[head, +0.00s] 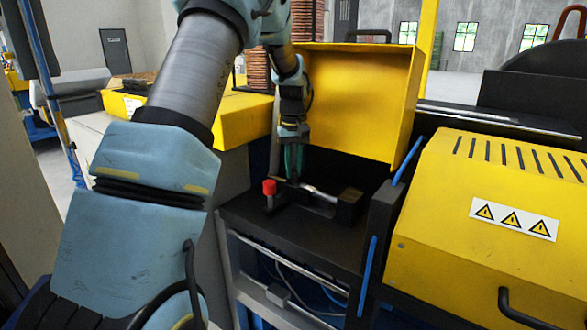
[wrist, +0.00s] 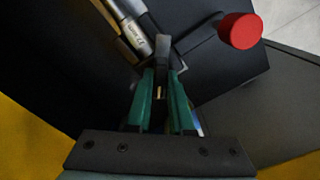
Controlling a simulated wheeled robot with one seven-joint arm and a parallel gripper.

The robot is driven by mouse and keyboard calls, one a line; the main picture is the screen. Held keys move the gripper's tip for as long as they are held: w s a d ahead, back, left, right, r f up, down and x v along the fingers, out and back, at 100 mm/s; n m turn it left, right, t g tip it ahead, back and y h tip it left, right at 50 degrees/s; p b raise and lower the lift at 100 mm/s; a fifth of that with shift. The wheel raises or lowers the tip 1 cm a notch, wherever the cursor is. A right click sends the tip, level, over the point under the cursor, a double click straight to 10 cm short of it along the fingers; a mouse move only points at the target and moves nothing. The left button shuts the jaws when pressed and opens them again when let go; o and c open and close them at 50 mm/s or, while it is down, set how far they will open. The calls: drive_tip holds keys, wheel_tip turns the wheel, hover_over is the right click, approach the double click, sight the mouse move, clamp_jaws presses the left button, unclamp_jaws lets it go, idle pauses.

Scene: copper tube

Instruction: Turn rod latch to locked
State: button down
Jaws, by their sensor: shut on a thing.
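The rod latch is a silver rod (head: 320,194) lying in a dark fixture on the black bench inside the open yellow cover. In the wrist view the silver rod (wrist: 132,27) runs up and left from my fingertips and carries small markings. My gripper (head: 293,178) points down at the rod's left end. In the wrist view the teal fingers of my gripper (wrist: 161,82) are shut on a small grey tab at the rod's end, which looks like the latch handle (wrist: 164,44). The fingers partly hide it.
A red knob (head: 269,187) on a dark arm stands just left of my gripper; it also shows in the wrist view (wrist: 240,31). A black block (head: 349,206) stands at the rod's right end. The raised yellow cover (head: 362,100) is behind, and a yellow machine housing (head: 490,215) is at right.

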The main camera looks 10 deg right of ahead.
sight(294, 169)
drive_tip(key=n, duration=0.4)
drive_tip(key=shift+r+n+p, duration=0.1)
drive_tip(key=shift+n+p, duration=0.2)
drive_tip(key=shift+p, duration=0.1)
drive_tip(key=shift+n+p, duration=0.45)
drive_tip(key=shift+n, duration=1.35)
drive_tip(key=c, duration=0.8)
unclamp_jaws()
wheel_tip(294, 169, up, 11)
drive_tip(key=b, duration=0.2)
drive_tip(key=shift+b, duration=0.35)
drive_tip(key=shift+f, duration=0.2)
